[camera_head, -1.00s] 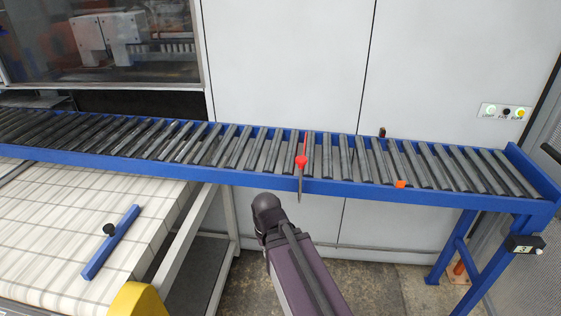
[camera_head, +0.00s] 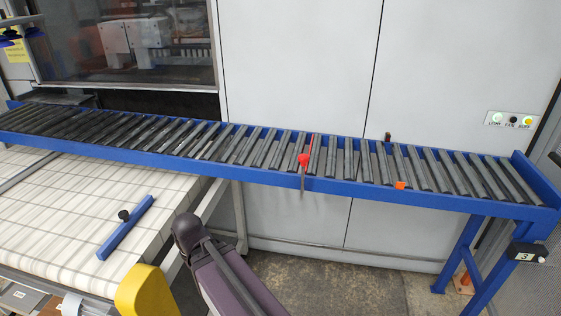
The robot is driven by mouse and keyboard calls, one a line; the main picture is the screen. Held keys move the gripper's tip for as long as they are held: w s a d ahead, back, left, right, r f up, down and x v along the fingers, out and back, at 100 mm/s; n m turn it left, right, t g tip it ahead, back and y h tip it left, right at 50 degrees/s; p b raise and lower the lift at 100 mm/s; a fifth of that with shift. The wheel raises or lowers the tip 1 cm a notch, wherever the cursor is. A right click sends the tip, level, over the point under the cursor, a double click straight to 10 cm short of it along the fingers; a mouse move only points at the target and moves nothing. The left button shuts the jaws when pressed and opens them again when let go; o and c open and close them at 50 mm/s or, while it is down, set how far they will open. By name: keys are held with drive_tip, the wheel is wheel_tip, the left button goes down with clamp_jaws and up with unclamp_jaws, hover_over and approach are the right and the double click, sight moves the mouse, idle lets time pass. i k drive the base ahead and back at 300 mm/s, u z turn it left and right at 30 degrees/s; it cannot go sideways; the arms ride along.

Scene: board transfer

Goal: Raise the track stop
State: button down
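The likely track stop is a red piece on the blue roller track (camera_head: 400,199). It has a thin red bar (camera_head: 311,143) lying between rollers and a round red knob (camera_head: 304,160) at the track's front rail. A thin grey lever (camera_head: 303,181) hangs down from the knob over the blue rail. Whether the stop is up or down is hard to tell at this size. My purple arm link is at the bottom, left of the stop and apart from it. My gripper is not in view.
A yellow rounded part (camera_head: 147,292) is at the bottom. An orange block (camera_head: 400,185) sits on the track's front rail. A switch box (camera_head: 527,253) is on the right leg.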

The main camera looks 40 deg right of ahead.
sight(304, 159)
drive_tip(key=u, duration=0.5)
drive_tip(key=k, duration=1.05)
drive_tip(key=z, duration=1.3)
drive_tip(key=i, duration=0.95)
drive_tip(key=u, duration=0.1)
